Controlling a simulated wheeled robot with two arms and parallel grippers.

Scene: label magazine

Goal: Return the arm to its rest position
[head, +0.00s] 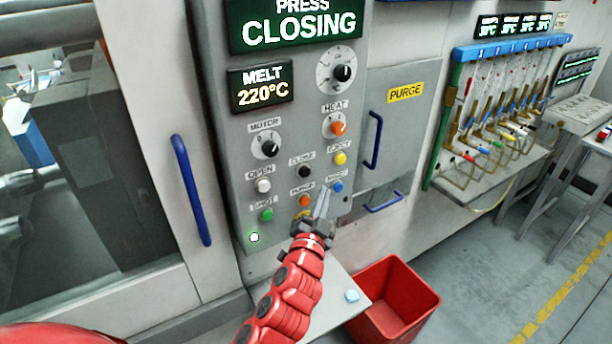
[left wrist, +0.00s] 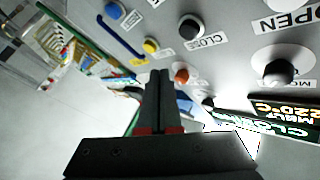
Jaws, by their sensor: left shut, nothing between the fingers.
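My left arm is red and comes up from the bottom of the head view. Its left gripper (head: 322,200) is shut and empty, in front of the lower right part of the grey control panel (head: 235,160). The fingertips are close to the blue button (head: 338,187); I cannot tell whether they touch the panel. In the left wrist view the shut gripper (left wrist: 160,75) points at the panel, near the orange knob (left wrist: 182,74) and the black button (left wrist: 190,28). My right gripper is not in view.
The screen (head: 298,22) reads PRESS CLOSING. A blue door handle (head: 191,190) is left of the panel, and the purge door (head: 405,125) is right. A red bin (head: 425,300) stands on the floor below. A small pale-blue piece (head: 352,296) lies on the ledge beside it. Open floor lies right.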

